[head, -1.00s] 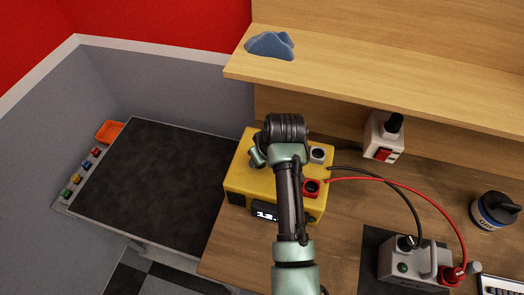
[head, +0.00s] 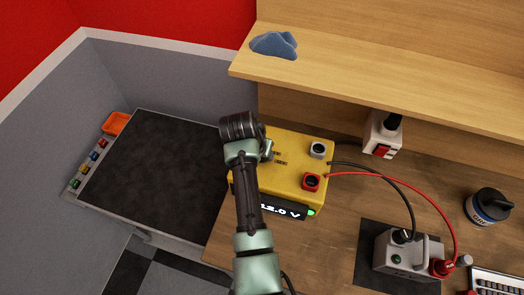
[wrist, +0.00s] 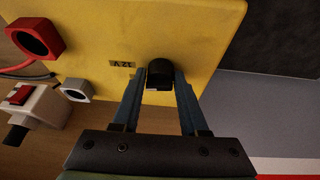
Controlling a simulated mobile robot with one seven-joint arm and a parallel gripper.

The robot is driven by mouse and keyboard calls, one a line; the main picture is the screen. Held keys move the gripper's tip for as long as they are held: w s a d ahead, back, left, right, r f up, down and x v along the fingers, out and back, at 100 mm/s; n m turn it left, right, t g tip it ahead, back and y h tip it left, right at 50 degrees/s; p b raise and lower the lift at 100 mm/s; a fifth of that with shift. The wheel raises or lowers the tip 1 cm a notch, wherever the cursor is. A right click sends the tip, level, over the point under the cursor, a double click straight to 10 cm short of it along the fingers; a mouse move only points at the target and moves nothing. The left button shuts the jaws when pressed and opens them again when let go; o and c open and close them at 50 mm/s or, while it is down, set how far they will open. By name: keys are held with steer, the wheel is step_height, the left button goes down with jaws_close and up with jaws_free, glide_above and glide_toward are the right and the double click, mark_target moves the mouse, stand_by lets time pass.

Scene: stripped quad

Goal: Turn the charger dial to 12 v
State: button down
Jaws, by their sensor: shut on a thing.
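The yellow charger (head: 295,160) stands on the wooden bench. Its front display (head: 284,210) reads as "12.0 V", with the first digit partly hidden by my arm, and a green light glows at its right end. In the wrist view the black dial (wrist: 160,72) sits on the charger's yellow top, with a small pale mark on its near side. A "12 V" label (wrist: 122,63) is printed beside the dial. My gripper (wrist: 160,80) has one finger on each side of the dial and is shut on it. In the head view the dial is hidden behind my wrist.
A red terminal (head: 311,182) and a grey terminal (head: 318,149) stand on the charger's right side. Red and black cables run to a grey box (head: 400,262). A shelf (head: 400,85) overhangs the bench behind. A dark-topped surface (head: 150,170) lies left.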

steer(key=shift+w+a+m+h, duration=0.1)
steer(key=shift+m+h, duration=0.2)
steer(key=shift+m, duration=0.5)
steer(key=shift+c, duration=2.3)
jaws_free()
steer(key=shift+r, duration=0.1)
steer(key=b+v, duration=0.2)
steer(key=v, duration=1)
steer(key=shift+r+b, duration=0.3)
steer(key=shift+r, duration=0.1)
steer(key=shift+a, duration=0.2)
